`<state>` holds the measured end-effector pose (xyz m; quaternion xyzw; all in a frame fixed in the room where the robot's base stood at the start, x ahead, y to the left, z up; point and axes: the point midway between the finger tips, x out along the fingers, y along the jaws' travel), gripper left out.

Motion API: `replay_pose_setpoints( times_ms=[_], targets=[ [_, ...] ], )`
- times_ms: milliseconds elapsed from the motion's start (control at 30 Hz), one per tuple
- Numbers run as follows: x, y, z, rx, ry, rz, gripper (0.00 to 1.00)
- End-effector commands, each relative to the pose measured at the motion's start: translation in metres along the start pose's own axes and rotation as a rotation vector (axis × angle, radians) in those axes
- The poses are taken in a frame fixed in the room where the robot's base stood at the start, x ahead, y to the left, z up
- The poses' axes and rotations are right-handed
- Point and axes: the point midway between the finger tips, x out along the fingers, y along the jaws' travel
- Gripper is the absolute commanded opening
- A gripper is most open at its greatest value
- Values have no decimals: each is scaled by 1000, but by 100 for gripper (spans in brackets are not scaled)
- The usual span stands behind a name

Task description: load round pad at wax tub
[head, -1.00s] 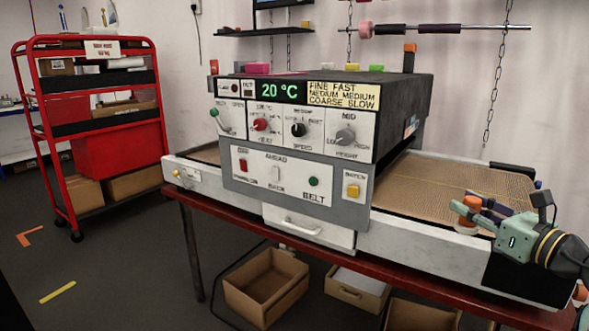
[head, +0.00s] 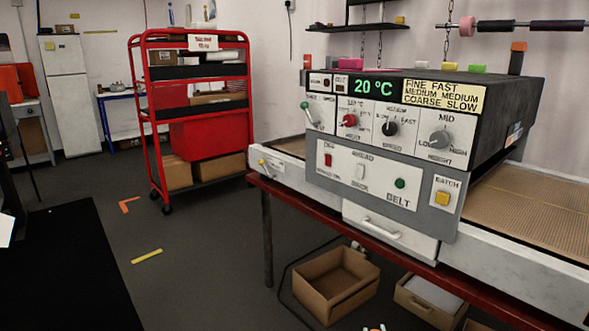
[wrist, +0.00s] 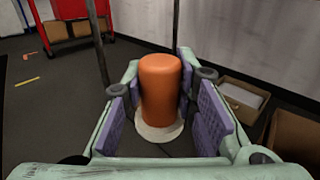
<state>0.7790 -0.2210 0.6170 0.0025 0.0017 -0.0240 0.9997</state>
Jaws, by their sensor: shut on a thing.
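My gripper (wrist: 165,108) shows in the wrist view, with its purple-lined fingers on both sides of an orange upright cylinder. The cylinder is the handle of the round pad (wrist: 160,85), and a pale round disc shows beneath it. My gripper is shut on this handle and holds the pad clear of the floor. In the head view only a small orange and pale bit shows at the bottom edge, too little to make out. I cannot pick out a wax tub in either view.
A belt machine (head: 385,120) reading 20 °C stands on a red-edged table at right. A red cart (head: 195,110) stands behind at left. Open cardboard boxes (head: 337,305) lie under the table. A black-topped surface (head: 70,270) is at front left, with open floor between.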

Motion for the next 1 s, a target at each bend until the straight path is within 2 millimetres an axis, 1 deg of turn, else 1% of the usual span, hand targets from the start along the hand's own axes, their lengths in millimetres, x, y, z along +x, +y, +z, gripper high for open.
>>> replay_pose_setpoints(
  times_ms=[33, 67, 100, 200, 300, 500, 600, 700, 800, 1000],
  targets=[
    [-1, 29, -23, 11, 6, 8, 0],
    [-2, 42, -34, 12, 7, 7, 0],
    [-4, 59, -47, 11, 6, 9, 0],
    [-10, 98, -77, 12, 6, 10, 0],
    [-18, 129, -99, 11, 5, 15, 0],
    [-34, 183, -133, 9, 4, 30, 0],
    [-40, 203, -143, 8, 1, 39, 0],
    [-44, 215, -149, 3, -1, 46, 0],
    [-46, 221, -150, -1, -3, 52, 0],
    [-46, 219, -150, -1, -3, 49, 0]
  ],
)
